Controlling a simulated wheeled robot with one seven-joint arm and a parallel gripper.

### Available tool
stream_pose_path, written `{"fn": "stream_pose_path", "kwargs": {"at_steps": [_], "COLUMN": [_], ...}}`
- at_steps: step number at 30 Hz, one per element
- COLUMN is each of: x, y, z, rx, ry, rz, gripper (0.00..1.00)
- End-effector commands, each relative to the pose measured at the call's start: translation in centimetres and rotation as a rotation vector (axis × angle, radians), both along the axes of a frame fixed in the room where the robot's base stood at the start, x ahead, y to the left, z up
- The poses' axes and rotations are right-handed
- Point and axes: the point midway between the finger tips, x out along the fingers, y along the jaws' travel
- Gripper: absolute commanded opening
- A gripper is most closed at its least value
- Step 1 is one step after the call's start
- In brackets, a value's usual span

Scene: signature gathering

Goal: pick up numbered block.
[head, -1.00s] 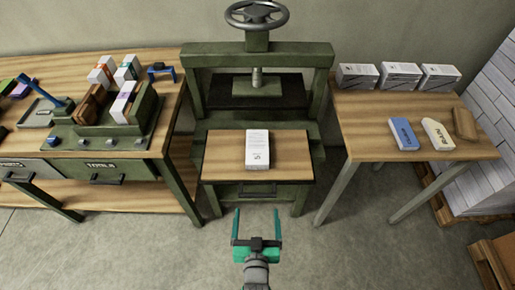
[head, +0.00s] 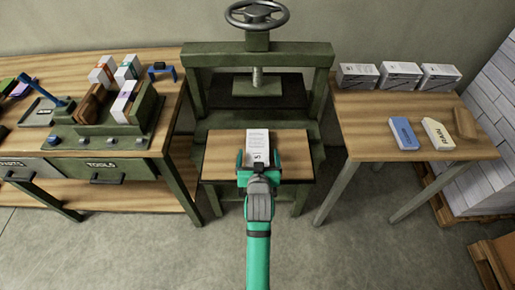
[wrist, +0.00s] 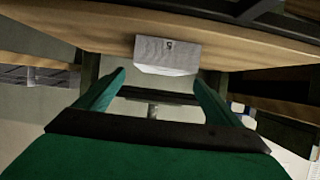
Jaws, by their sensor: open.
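The numbered block (head: 258,141) is white with printed text and a dark digit that looks like a 5. It lies on the small wooden-topped table (head: 219,157) in front of the green press. My gripper (head: 257,158) is open at the block's near end in the head view, partly hiding that end. In the wrist view the block (wrist: 160,58) shows its digit face and lies beyond the two green fingertips (wrist: 160,78), roughly centred between them. The fingers do not appear to touch it. The wrist view looks turned over, with the tabletop (wrist: 235,47) above.
The green press (head: 195,85) with its handwheel (head: 257,14) stands just behind the block. A left workbench (head: 110,200) holds a tool rack. A right table (head: 365,120) holds white boxes (head: 399,76), a blue block (head: 404,133) and a cream block (head: 438,134). Floor between the tables is clear.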

Motion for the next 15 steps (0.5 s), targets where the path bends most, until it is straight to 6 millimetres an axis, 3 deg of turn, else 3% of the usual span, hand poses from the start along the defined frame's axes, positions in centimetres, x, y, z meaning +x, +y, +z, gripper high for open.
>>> {"fn": "stream_pose_path", "kwargs": {"at_steps": [15], "x": [4.8], "y": [-0.3], "z": [-2.2], "rx": [-0.001], "ry": [-0.001], "rz": [-0.01], "gripper": [0.88]}}
